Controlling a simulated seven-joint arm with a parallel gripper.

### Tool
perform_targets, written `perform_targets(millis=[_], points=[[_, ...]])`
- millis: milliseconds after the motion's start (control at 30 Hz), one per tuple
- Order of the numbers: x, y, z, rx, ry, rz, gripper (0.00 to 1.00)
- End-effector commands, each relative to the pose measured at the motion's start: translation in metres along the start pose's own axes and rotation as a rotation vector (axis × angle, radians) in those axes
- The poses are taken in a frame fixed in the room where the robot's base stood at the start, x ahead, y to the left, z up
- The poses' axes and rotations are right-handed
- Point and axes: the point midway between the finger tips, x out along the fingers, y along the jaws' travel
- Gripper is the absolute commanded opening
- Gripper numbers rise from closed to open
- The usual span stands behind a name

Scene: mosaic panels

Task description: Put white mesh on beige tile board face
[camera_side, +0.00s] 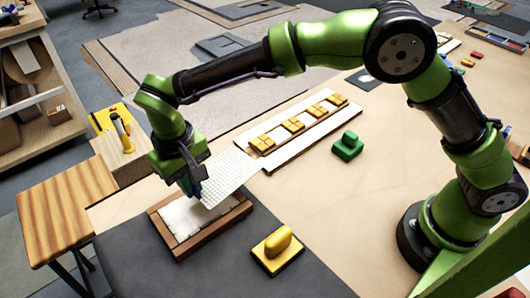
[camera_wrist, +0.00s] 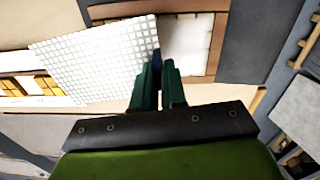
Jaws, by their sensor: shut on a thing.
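My gripper (camera_side: 194,187) is shut on one edge of the white mesh (camera_side: 230,177), a thin gridded sheet. The mesh sticks out to the right of my fingers and looks tilted, above the far right part of a wood-framed board. That board (camera_side: 163,234) has a pale off-white face inside a brown rim and lies on the dark mat. In the wrist view the mesh (camera_wrist: 95,62) spreads left from my fingertips (camera_wrist: 160,68), and part of the framed board (camera_wrist: 188,36) shows behind. The mesh hides part of the board; I cannot tell whether they touch.
A long white board (camera_side: 278,155) with several orange tile blocks lies beyond the mesh. A yellow handled block (camera_side: 277,250) stands right of the framed board, and a green one (camera_side: 347,147) farther back. The dark mat (camera_side: 205,275) is clear in front.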

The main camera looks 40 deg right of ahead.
Motion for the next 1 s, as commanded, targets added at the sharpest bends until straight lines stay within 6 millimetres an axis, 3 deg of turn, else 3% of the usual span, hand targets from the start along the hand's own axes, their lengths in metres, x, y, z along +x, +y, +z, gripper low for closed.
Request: perform_targets(millis=[33,200,467,800,1000], points=[[-0.002,-0.016,-0.006,0.002,0.005,-0.001,0.0],[-0.016,-0.051,-0.017,0.033,0.016,-0.01,0.0],[-0.046,-0.065,-0.024,0.102,0.021,-0.035,0.0],[0.007,-0.066,-0.02,0.116,0.0,-0.029,0.0],[0.028,-0.066,-0.02,0.115,0.0,-0.028,0.0]])
